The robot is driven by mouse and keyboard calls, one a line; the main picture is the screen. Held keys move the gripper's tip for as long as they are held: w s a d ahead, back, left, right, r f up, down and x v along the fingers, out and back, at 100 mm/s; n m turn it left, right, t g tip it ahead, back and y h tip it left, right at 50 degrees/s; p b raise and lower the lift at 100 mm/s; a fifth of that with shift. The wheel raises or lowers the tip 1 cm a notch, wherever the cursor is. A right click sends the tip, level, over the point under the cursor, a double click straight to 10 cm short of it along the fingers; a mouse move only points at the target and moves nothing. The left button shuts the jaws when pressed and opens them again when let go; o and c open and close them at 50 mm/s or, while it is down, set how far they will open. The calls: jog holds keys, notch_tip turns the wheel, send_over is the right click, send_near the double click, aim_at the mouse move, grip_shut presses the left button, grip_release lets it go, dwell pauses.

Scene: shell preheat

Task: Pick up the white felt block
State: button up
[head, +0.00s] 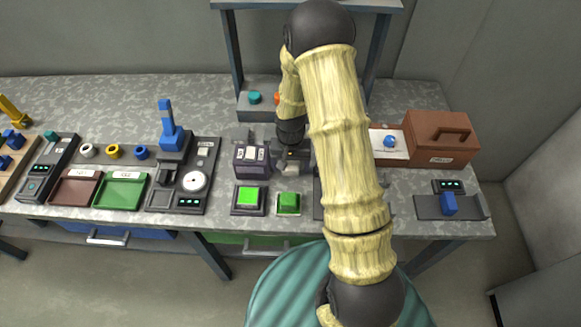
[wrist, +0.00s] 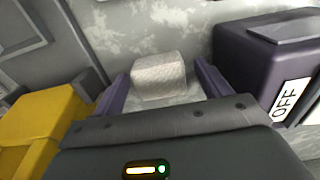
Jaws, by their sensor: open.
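The white felt block (wrist: 158,76) shows in the wrist view as a pale, rough-textured block on the grey surface. My gripper (wrist: 162,70) is open, with one purple finger on each side of the block. In the head view my gripper (head: 296,160) is low over the bench, just right of a dark purple box (head: 252,158). I cannot make out the block there for certain.
In the head view, green-topped pads (head: 248,197) lie in front. A brown box (head: 441,136) stands right.

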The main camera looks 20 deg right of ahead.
aim_at(290, 165)
jog(key=shift+c, duration=0.5)
jog(key=c, duration=0.9)
jog(key=shift+r, duration=0.1)
jog(key=shift+c, duration=0.2)
notch_tip(290, 165, up, 10)
jog(key=shift+f+b, duration=0.1)
jog(key=shift+b, duration=0.25)
